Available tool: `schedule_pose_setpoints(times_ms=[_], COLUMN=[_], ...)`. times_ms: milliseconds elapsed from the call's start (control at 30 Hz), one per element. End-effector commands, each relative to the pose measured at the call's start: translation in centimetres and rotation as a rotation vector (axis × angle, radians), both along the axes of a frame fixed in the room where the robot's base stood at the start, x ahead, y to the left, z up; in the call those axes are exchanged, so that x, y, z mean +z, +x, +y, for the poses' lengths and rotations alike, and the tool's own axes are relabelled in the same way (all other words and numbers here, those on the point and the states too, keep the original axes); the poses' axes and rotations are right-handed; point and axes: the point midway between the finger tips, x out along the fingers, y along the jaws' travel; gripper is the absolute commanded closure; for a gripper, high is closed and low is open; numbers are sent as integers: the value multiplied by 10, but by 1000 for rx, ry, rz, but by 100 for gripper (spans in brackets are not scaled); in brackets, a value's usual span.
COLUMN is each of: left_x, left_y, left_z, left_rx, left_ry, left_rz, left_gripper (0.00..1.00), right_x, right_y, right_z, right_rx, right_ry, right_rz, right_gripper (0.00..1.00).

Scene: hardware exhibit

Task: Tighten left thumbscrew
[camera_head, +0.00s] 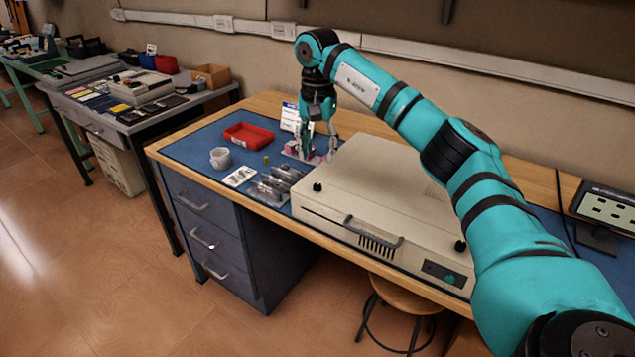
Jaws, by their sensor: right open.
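A beige flat metal case (385,185) lies on the workbench, with a handle (373,231) on its front. The left thumbscrew (317,187) is a small black knob at the case's front left corner. A similar right thumbscrew (461,246) is at the front right corner. My right gripper (319,148) points down, open, near the case's back left corner. It is behind the left thumbscrew and apart from it. My left gripper is out of view.
A red tray (248,136), a white cup (220,158) and bagged parts (275,186) are on the blue mat (189,147) left of the case. Small pink and white items (293,152) are by my gripper. A tablet-like screen (605,208) stands at right.

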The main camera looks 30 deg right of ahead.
Motion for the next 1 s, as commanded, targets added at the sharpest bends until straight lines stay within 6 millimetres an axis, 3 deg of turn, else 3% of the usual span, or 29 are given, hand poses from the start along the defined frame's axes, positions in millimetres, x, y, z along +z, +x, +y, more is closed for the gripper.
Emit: schedule_pose_setpoints(times_ms=[200,433,867,1000], left_x=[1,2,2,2], left_y=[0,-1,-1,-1], left_z=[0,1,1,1], left_rx=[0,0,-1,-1], left_ry=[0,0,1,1], left_rz=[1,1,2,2], left_gripper=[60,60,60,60], right_x=[-48,-81,-90,-90], right_y=[-1,0,0,0], right_z=[0,1,1,1], right_rx=[-1,0,0,0], right_ry=[1,1,1,1], right_rz=[3,0,-2,-2], right_gripper=[57,57,57,76])
